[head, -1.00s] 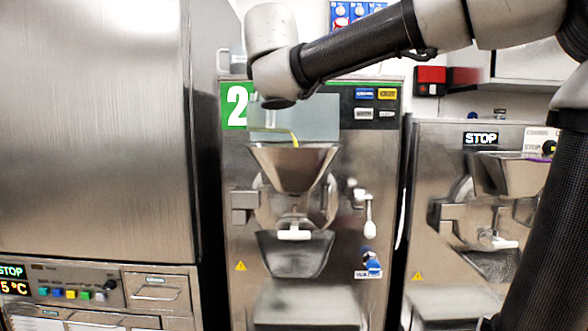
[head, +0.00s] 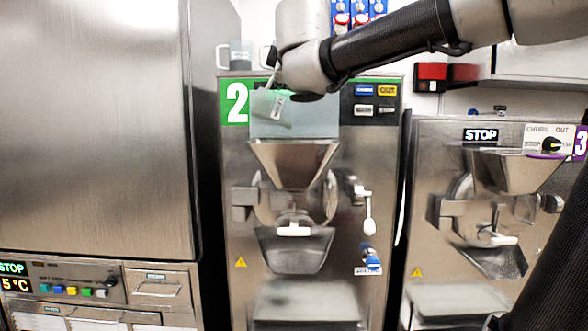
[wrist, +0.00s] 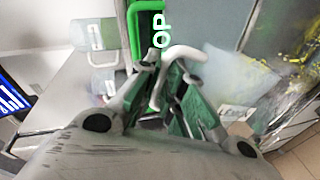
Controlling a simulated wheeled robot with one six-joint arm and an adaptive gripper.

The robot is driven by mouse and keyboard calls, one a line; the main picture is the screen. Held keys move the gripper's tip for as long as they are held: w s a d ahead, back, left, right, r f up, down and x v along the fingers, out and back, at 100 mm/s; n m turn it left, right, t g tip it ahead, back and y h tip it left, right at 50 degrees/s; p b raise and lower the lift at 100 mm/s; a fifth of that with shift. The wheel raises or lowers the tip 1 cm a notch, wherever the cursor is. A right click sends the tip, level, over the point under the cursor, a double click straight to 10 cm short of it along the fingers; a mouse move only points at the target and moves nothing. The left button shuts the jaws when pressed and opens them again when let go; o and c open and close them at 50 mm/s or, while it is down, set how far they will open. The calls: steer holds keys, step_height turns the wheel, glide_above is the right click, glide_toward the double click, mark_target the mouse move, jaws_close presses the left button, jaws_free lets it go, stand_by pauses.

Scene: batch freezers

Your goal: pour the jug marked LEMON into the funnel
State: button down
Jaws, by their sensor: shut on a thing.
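My gripper (head: 285,92) is shut on the handle of a clear jug (head: 270,118), above the steel funnel (head: 292,165) of the machine marked 2. The jug is see-through and hard to make out against the panel behind it. Its pale label (head: 278,106) is tilted and too small to read. In the wrist view my gripper (wrist: 165,112) closes around the pale handle (wrist: 183,54), and yellow traces (wrist: 255,85) show on the clear wall at the right. No yellow stream shows between jug and funnel. The funnel's inside is hidden from the head view.
Another clear jug (head: 238,56) with a label stands on top of machine 2 at the left. A tall steel cabinet (head: 95,130) stands close on the left. A second machine (head: 490,210) with its own funnel stands on the right. A red box (head: 431,78) hangs on the wall.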

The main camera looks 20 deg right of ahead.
mark_target(270, 83)
steer(key=a+n, duration=0.1)
steer(key=a, duration=0.1)
steer(key=w+a+f+n, duration=0.1)
steer(key=a, duration=0.1)
steer(key=shift+n, duration=0.3)
steer(key=shift+d+r+h, duration=0.1)
steer(key=shift+d+h, duration=0.15)
steer(key=shift+h, duration=0.15)
steer(key=a, duration=0.1)
steer(key=a+f+n+b, duration=0.1)
steer(key=a+n, duration=0.1)
steer(key=shift+w+f+g, duration=0.15)
steer(key=shift+w+g, duration=0.15)
steer(key=shift+w, duration=0.05)
steer(key=w+a+f+n+h+b, duration=0.1)
steer(key=a+f+n+h+b, duration=0.1)
steer(key=a+n, duration=0.4)
steer(key=w+a+f+n+t+h+b, duration=0.1)
steer(key=w+a+f+n+b, duration=0.1)
steer(key=a+n, duration=0.5)
steer(key=shift+w+f+n+h+b, duration=0.2)
steer(key=shift+f+n+h+b, duration=0.25)
steer(key=shift+n+b, duration=0.65)
steer(key=shift+s, duration=0.1)
